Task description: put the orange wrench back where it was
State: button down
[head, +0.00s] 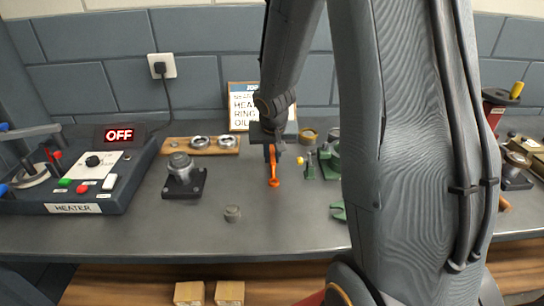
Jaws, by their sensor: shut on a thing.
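The orange wrench (273,172) hangs upright below my gripper (271,148), its ring end pointing down. My gripper is shut on the wrench's upper part, and the jaws hide that end. The wrench is over the middle of the grey workbench (230,245). I cannot tell from this view whether its lower end touches the bench. No marked place for the wrench is clear in view, and my arm hides part of the bench to the right.
A heater box (75,180) reading OFF stands at left. Green parts (328,162) stand right of the wrench. The front middle is clear.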

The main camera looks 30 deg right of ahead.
jog(key=shift+f, duration=0.15)
jog(key=c, duration=1.7)
grip_release()
jog(key=shift+r, duration=0.2)
jog(key=shift+s+r, duration=0.1)
jog(key=shift+r, duration=0.25)
jog(key=v, duration=1.1)
jog(key=shift+s+p, duration=0.1)
jog(key=shift+p, duration=0.3)
jog(key=s+a+f+n+g, duration=0.1)
jog(key=s+a+f, duration=0.1)
jog(key=s, duration=0.3)
jog(key=s+a+f+n+g+y, duration=0.1)
jog(key=s+a+f+n, duration=0.1)
jog(key=s+a, duration=0.2)
jog(key=s+a+f+n+g, duration=0.1)
jog(key=s+a+f, duration=0.1)
jog(key=s, duration=0.5)
jog(key=shift+s+a+f+n+y, duration=0.1)
jog(key=shift+a+f+n+y, duration=0.25)
jog(key=shift+a, duration=0.4)
